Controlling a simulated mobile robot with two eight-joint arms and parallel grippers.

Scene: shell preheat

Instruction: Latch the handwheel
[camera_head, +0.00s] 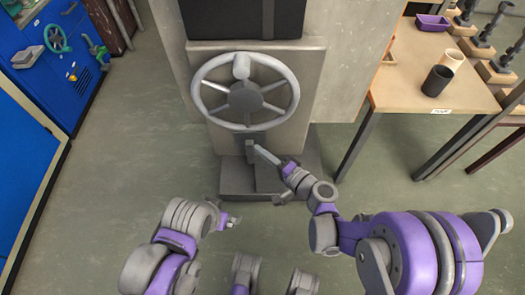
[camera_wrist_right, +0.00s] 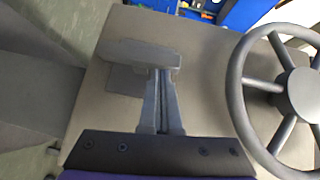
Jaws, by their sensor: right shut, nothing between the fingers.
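The grey handwheel (camera_head: 285,75) faces me on the front of a grey cabinet-like machine, with a knob at its top; part of it shows at the right of the right wrist view (camera_wrist_right: 237,85). Below it sits a small grey latch lever on a plate (camera_head: 250,150); the wrist view shows its wide bar (camera_wrist_right: 135,51). My right gripper (camera_head: 258,149) is shut and empty, its fingertips (camera_wrist_right: 163,72) at the latch lever; I cannot tell whether they touch it. My left gripper (camera_head: 234,221) hangs low, away from the wheel; its finger gap is too small to judge.
A blue cabinet (camera_head: 35,70) with a green wheel (camera_head: 57,38) stands at the left. The floor between is clear.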

